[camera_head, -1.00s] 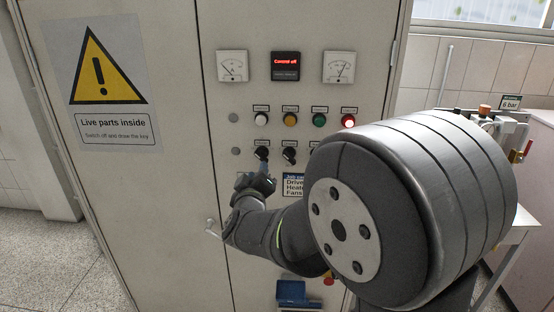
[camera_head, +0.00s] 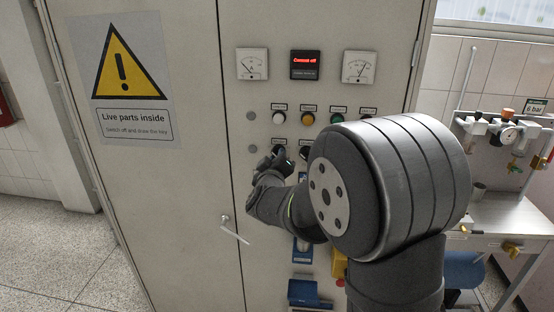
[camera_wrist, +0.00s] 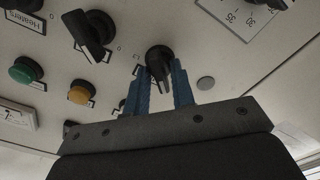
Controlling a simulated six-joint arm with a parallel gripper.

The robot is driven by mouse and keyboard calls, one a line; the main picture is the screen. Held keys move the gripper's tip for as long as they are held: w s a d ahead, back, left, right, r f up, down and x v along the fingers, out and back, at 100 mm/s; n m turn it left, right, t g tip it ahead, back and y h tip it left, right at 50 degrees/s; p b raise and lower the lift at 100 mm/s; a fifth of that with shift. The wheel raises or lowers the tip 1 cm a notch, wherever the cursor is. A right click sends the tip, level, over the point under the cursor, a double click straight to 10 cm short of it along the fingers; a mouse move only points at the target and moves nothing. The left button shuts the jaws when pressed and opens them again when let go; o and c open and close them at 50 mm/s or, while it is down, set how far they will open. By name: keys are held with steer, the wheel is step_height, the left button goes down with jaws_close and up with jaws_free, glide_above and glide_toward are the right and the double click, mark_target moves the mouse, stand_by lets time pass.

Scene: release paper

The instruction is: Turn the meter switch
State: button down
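A black rotary switch (camera_wrist: 160,62) sits between my gripper's blue fingertips in the wrist view; its label is not readable. My gripper (camera_wrist: 161,78) is open, with one finger on each side of the switch handle and a small gap seeming to remain. In the head view my gripper (camera_head: 273,160) is at the leftmost switch (camera_head: 279,149) of the row, largely covering it. Two analog meters, the left (camera_head: 252,64) and the right (camera_head: 359,66), are above, both with needles visible.
A second black switch (camera_wrist: 90,32) stands close beside my gripper. Green (camera_wrist: 26,70) and amber (camera_wrist: 80,93) buttons are nearby. A red-lit display (camera_head: 305,65) reads "Control off". A cabinet handle (camera_head: 234,230) juts out below; a bench (camera_head: 505,215) stands right.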

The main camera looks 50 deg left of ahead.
steer(key=shift+m, duration=4.3)
steer(key=c, duration=1.5)
jaws_free()
steer(key=v, duration=1.7)
steer(key=shift+s+d+r, duration=0.1)
steer(key=shift+s+d, duration=0.05)
steer(key=shift+d, duration=0.05)
steer(key=shift+a, duration=0.1)
